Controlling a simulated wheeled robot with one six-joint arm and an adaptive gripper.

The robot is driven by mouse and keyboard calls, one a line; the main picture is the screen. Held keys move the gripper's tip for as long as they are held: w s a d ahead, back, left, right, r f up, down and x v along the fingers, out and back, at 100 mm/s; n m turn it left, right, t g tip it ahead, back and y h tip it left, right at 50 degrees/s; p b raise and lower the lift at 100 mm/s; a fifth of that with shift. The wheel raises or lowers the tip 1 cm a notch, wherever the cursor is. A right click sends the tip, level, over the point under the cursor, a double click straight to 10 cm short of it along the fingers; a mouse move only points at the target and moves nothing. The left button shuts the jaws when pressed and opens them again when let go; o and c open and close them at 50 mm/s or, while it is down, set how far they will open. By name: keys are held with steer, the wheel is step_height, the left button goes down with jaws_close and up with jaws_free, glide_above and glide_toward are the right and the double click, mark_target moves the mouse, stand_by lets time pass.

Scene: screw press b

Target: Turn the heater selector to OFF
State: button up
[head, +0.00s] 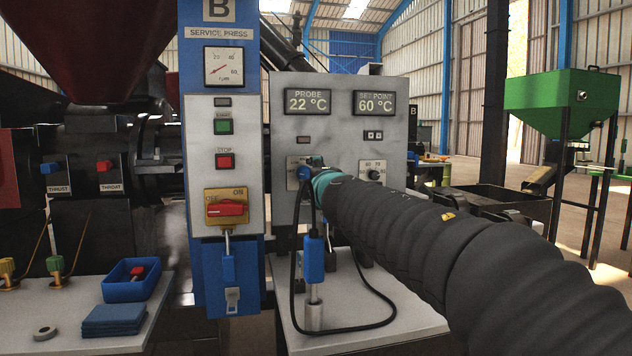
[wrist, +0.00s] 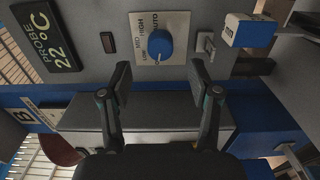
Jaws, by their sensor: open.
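The heater selector is a blue round knob (wrist: 160,45) on a pale label plate (wrist: 178,22) in the wrist view. Words such as LOW, MID, HIGH and AUTO show sideways around it; I cannot make out OFF. A small pale mark shows at the knob's lower edge, but the setting is unclear. My gripper (wrist: 162,74) is open and empty, with its fingertips apart below the knob in the picture, one to each side, not visibly touching it. In the head view the blue knob (head: 303,171) shows on the grey panel (head: 290,120), beside my arm's end, which hides most of the gripper.
The probe display (head: 304,101) reads 22 °C and the set point display (head: 374,102) reads 60 °C. Near the knob are a pale switch (wrist: 205,42) and a blue block (wrist: 250,30).

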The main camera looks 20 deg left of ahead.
steer(key=shift+s+d, duration=0.25)
steer(key=shift+s, duration=0.25)
stand_by(0.6)
steer(key=s+d+f+m+h, duration=0.25)
steer(key=d+m, duration=0.25)
steer(key=d, duration=0.5)
steer(key=s+d+f+m+h, duration=0.25)
steer(key=d+m+h, duration=0.2)
steer(key=d, duration=0.55)
steer(key=s+d+f+m+h, duration=0.25)
steer(key=d+f+m, duration=0.2)
steer(key=d, duration=0.65)
steer(key=s+d+f+m+g+h, duration=0.2)
steer(key=s+d+f+m+g, duration=0.3)
steer(key=s+d+f, duration=0.4)
steer(key=s+f+m+g+y, duration=0.2)
steer(key=s+f+m+g, duration=0.2)
steer(key=s+f, duration=0.9)
steer(key=s+m, duration=0.1)
steer(key=s, duration=0.2)
steer(key=shift+s+a+f+g, duration=0.3)
steer(key=shift+s+f, duration=0.1)
